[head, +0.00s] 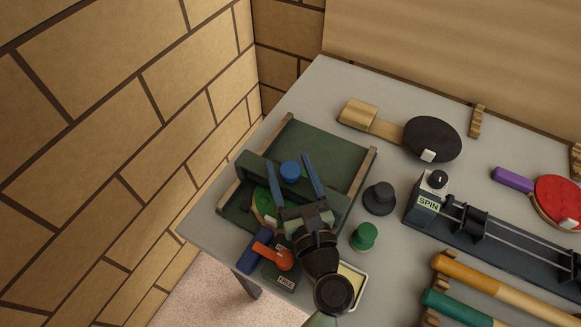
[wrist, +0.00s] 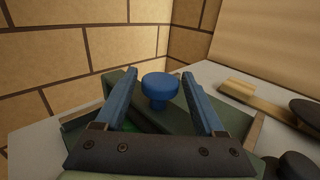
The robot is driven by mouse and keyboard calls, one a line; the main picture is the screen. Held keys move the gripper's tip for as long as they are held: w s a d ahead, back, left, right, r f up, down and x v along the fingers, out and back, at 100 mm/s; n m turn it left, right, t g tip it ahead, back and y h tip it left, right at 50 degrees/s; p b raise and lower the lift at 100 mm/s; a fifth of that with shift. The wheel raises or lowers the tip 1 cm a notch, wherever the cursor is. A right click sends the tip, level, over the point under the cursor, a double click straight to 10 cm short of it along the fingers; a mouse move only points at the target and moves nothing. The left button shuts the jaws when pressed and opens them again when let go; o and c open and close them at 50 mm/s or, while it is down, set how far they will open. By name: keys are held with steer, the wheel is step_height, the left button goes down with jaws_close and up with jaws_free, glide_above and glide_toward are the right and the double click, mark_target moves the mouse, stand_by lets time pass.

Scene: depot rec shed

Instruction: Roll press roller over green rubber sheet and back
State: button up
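The press roller (head: 331,201) is a dark green bar lying across the dark green press bed (head: 320,147), which has wooden side rails. A blue knob (head: 290,171) stands on top of the roller. The green rubber sheet (head: 260,205) shows on the near side of the roller, partly hidden by the roller and my gripper; only a sliver shows in the wrist view (wrist: 133,127). My gripper (head: 287,160) is open, its two blue fingers on either side of the knob. In the wrist view the knob (wrist: 160,85) sits between the fingers with gaps on both sides. I cannot tell its exact depth.
An orange lever (head: 272,255) on a block marked FREE stands at the near edge. A black knob (head: 379,198) and green knob (head: 364,236) stand right of the press. A black paddle (head: 432,139) and a SPIN device (head: 428,204) are further right. A brick wall stands left.

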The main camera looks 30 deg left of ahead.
steer(key=shift+o, duration=0.2)
steer(key=shift+s+d, duration=0.25)
steer(key=b+v, duration=0.1)
steer(key=v, duration=1.1)
steer(key=shift+b, duration=0.3)
steer(key=shift+o, duration=0.2)
steer(key=shift+s+d, duration=0.1)
